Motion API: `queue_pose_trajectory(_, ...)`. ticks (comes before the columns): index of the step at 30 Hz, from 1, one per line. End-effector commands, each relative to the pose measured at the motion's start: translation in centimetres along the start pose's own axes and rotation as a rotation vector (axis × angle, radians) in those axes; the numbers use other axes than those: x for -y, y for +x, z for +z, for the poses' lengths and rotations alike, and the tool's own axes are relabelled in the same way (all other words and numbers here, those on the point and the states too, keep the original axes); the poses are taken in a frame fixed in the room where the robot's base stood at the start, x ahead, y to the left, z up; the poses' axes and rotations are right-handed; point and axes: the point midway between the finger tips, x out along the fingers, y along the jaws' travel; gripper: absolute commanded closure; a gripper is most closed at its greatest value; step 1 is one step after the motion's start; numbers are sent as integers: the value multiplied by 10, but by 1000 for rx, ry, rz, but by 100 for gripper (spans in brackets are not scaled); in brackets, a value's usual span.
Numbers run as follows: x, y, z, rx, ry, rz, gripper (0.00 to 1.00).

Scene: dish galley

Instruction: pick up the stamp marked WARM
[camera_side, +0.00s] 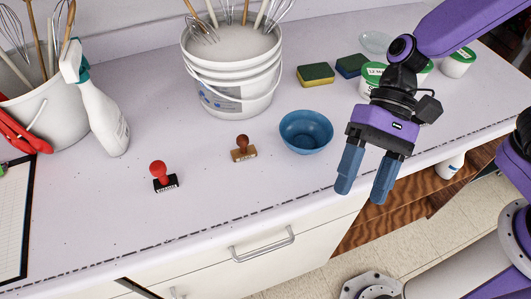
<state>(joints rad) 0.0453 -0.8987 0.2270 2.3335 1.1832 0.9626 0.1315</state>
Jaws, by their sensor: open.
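Two stamps stand upright on the pale counter (215,200). One stamp (160,177) has a red knob and a dark base, at the left. The other stamp (242,148) has a brown wooden knob and a tan base, to the right and farther back. Both bases carry small lettering on the front that is too small to read, so I cannot tell which is marked WARM. My gripper (361,192) is open and empty, with blue fingers pointing down. It is well to the right of both stamps, near the counter's front edge.
A blue bowl (306,132) sits between the brown stamp and my gripper. A white bucket of whisks (233,80) stands behind the stamps. A white spray bottle (104,115) stands left of them. Sponges (316,75) and tubs (458,63) are at the back right. The counter before the stamps is clear.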

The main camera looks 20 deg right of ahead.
Motion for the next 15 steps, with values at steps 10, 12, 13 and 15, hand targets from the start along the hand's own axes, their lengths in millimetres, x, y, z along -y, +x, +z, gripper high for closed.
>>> queue_pose_trajectory(10,104,28,-69,55,527,-395,37)
queue_pose_trajectory(12,119,30,-86,60,632,-479,37)
queue_pose_trajectory(13,125,31,-95,61,676,-516,37)
queue_pose_trajectory(15,137,32,-113,63,773,-599,37)
